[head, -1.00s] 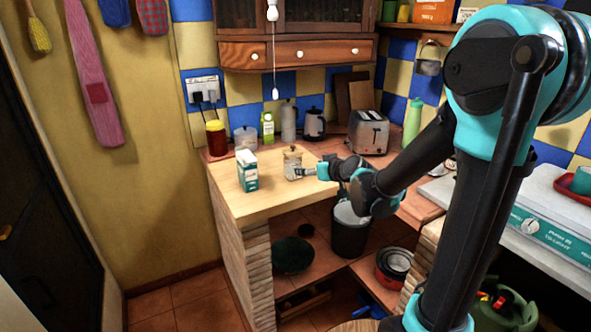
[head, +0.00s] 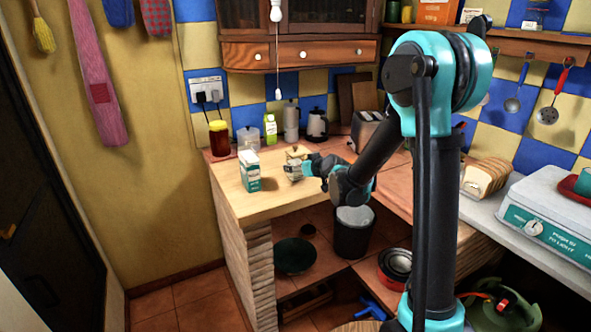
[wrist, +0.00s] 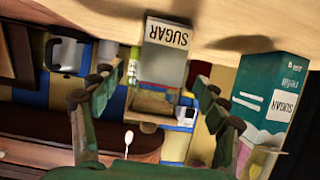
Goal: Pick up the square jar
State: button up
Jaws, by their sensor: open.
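The square jar (head: 296,153) stands on the wooden counter in the head view, partly hidden by my gripper. In the wrist view, which is upside down, the jar (wrist: 165,50) has clear sides, a SUGAR label and a brown lid. My gripper (head: 297,172) is at the jar's front right side in the head view. In the wrist view my gripper (wrist: 157,84) is open, with one finger on each side of the jar and visible gaps between. Whether the fingers reach fully around the jar I cannot tell.
A teal and white sugar carton (head: 249,171) stands left of the jar, close to one finger in the wrist view (wrist: 270,100). Behind are a red-brown jar (head: 219,139), a green bottle (head: 270,131), a kettle (head: 317,125) and a toaster (head: 368,130). The counter front is clear.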

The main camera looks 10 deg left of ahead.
jog(key=shift+x, duration=1.45)
jog(key=c, duration=1.6)
jog(key=shift+o, duration=0.2)
jog(key=shift+r, duration=0.15)
